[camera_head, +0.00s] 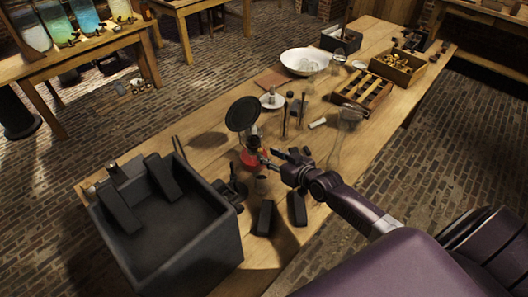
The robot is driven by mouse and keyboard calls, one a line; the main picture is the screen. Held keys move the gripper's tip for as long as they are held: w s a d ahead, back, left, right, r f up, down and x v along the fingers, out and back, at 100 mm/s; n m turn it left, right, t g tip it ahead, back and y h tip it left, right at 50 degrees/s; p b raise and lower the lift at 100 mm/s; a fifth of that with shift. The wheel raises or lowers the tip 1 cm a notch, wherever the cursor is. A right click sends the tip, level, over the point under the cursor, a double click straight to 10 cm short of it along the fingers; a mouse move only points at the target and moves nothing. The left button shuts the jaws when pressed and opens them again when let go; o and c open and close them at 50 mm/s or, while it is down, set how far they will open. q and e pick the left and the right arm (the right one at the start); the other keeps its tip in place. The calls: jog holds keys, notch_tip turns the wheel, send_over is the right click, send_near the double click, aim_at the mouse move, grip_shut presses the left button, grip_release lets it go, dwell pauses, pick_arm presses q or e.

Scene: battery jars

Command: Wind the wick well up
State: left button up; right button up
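A small lamp with a red base (252,159) stands on the wooden table, and a round dark disc (243,113) rises above it. The lamp's wick and any winding knob are too small to make out. My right gripper (269,156) comes in from the right, its dark fingers at the lamp's right side, just above the red base. I cannot tell whether the fingers touch the lamp or hold a part of it. My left gripper is not in view.
A large dark open box (205,247) with black blocks stands at the table's near left. Black blocks (265,218) lie in front of the lamp. A clear glass flask (336,155) stands near my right arm. A white bowl (304,61) and wooden trays (363,92) are farther back.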

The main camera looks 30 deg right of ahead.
aim_at(261, 152)
jog(key=shift+x, duration=1.75)
jog(key=shift+c, duration=0.6)
grip_shut()
